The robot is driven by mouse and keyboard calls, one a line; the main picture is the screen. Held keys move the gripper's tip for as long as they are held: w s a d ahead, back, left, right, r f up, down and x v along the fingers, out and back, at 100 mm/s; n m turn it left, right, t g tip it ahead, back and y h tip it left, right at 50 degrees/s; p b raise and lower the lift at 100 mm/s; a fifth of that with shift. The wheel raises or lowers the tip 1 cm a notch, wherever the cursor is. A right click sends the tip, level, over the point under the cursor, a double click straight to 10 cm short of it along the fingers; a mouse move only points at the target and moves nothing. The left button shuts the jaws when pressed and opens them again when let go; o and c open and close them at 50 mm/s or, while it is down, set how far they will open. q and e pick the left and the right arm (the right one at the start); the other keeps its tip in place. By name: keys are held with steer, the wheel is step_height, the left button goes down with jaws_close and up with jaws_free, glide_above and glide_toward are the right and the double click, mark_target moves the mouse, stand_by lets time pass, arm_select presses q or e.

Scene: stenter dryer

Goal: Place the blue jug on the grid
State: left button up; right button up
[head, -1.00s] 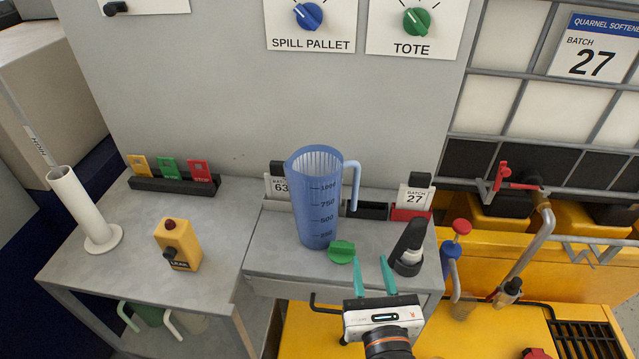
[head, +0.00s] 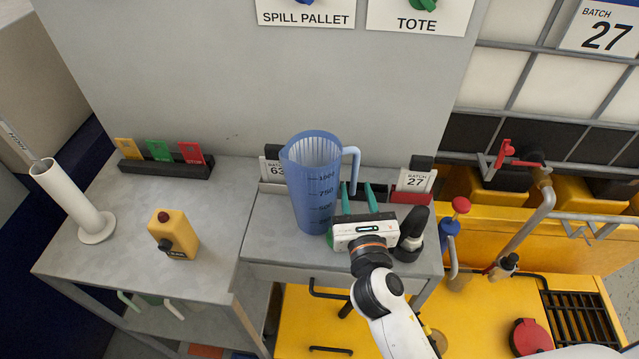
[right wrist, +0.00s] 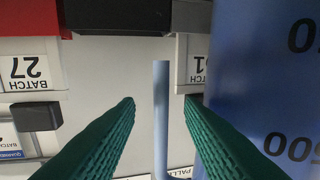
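The blue jug (head: 318,205), with volume marks, stands upright on the small grey table, its handle (head: 352,162) on the right side. My right gripper (head: 357,188) is open beside the jug, its teal fingers pointing at the handle's lower part. In the right wrist view the handle (right wrist: 160,120) shows as a light blue bar between the two open fingers, apart from both; the jug body (right wrist: 260,90) fills the right side. A black slatted grid (head: 580,325) is set in the yellow pallet at the lower right. My left gripper is not in view.
A black bottle-like item (head: 411,238) stands right of my gripper. Batch cards (head: 414,182) stand in holders behind the jug. A pipe (head: 530,225) rises left of the grid.

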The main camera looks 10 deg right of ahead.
mark_target(354, 184)
steer(key=shift+w+d+p, duration=0.1)
steer(key=shift+w+p, duration=0.25)
steer(key=shift+w, duration=1.6)
steer(key=shift+s, duration=0.1)
jaws_close()
